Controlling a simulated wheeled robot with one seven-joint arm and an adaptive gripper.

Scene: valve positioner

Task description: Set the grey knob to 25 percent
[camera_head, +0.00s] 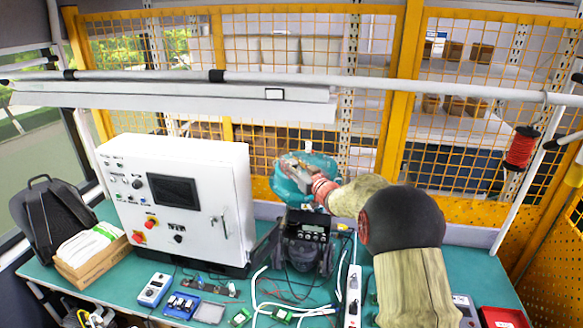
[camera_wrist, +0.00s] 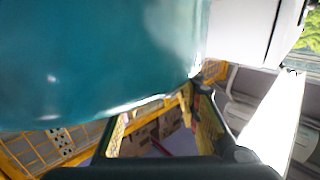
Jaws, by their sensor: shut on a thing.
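A black positioner unit (camera_head: 306,232) with a small display stands on the bench, right of the white cabinet. A rounded teal housing (camera_head: 322,165) sits above it. The teal housing also fills the upper left of the wrist view (camera_wrist: 95,60), very close to the camera. My gripper's fingers show below it there (camera_wrist: 155,115), apart, their tips partly covered by its edge. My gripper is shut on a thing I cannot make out. I cannot pick out the grey knob or its setting.
The white control cabinet (camera_head: 175,190) stands close on the left. A yellow mesh fence (camera_head: 255,110) rises behind. Cables and small boards lie on the bench in front, with a white power strip (camera_head: 353,295) at the right. A red spool (camera_head: 521,148) hangs far right.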

